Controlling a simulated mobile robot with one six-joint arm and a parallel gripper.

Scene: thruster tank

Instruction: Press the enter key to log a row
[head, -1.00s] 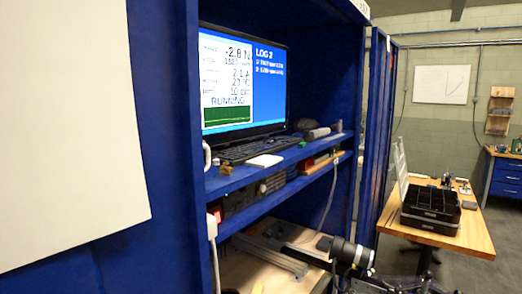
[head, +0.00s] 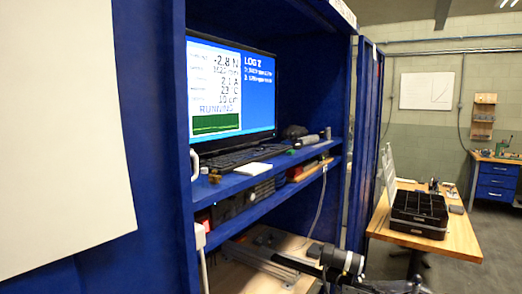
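A black keyboard (head: 245,157) lies on the upper shelf of the blue cabinet, below the monitor (head: 232,90). The enter key cannot be made out at this size. The monitor shows a "RUNNING" readout with a green trace on the left and a blue "LOG 2" panel with two rows on the right. Part of my arm (head: 345,262) shows at the bottom, right of the lower shelf and well below and right of the keyboard. The gripper's fingers do not show.
A white pad (head: 253,169) lies in front of the keyboard, and a mug (head: 194,163) stands at the shelf's left end. The blue cabinet wall (head: 165,130) borders the shelf on the left. A wooden table (head: 463,240) with a black divided tray (head: 418,227) stands at right.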

